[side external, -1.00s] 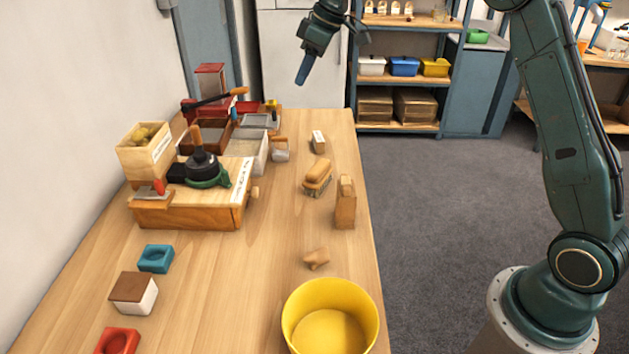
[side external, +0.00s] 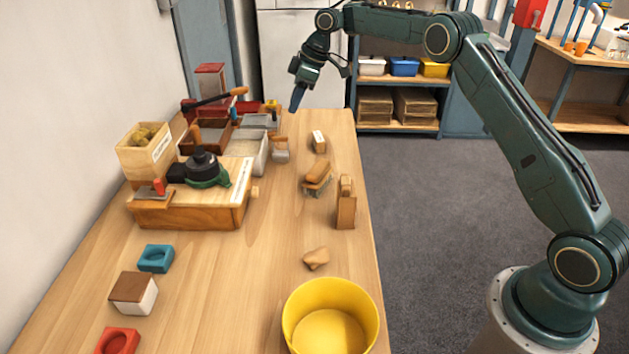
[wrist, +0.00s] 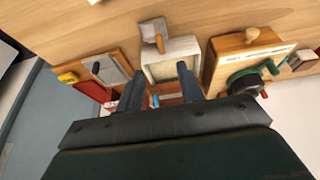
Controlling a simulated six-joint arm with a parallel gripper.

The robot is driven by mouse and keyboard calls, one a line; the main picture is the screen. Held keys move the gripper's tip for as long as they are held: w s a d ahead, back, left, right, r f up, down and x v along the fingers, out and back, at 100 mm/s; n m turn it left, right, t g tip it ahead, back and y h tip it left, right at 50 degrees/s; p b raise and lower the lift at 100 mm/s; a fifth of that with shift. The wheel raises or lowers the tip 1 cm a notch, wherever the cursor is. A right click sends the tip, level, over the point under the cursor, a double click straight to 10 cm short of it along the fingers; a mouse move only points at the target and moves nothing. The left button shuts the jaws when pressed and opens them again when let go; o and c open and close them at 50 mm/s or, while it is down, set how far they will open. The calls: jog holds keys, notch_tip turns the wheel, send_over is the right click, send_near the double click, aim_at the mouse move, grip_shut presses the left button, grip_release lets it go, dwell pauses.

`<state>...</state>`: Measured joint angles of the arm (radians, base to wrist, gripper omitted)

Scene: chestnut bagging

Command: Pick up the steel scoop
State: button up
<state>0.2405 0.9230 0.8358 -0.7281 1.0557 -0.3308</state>
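The steel scoop (side external: 281,155), a grey metal pan with a short wooden handle, lies on the table beside a pale open box. In the wrist view the scoop (wrist: 152,28) is near the top, beyond the fingertips, with its handle pointing toward the box. My gripper (side external: 297,98) hangs in the air above the far part of the table, higher than the scoop and apart from it. In the wrist view my gripper (wrist: 158,84) has its two fingers spread with nothing held between them.
The pale box (side external: 262,158) adjoins the scoop. A wooden workstation (side external: 190,212) with a black and green device stands to the left. A brush (side external: 317,176) and wooden blocks lie to the right. A yellow bucket (side external: 330,290) stands in front. The table middle is mostly clear.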

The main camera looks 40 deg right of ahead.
aim_at(281, 137)
jog(key=shift+x, duration=3.95)
jog(key=shift+f, duration=0.1)
jog(key=shift+x, duration=2.5)
jog(key=shift+s, duration=0.1)
grip_shut()
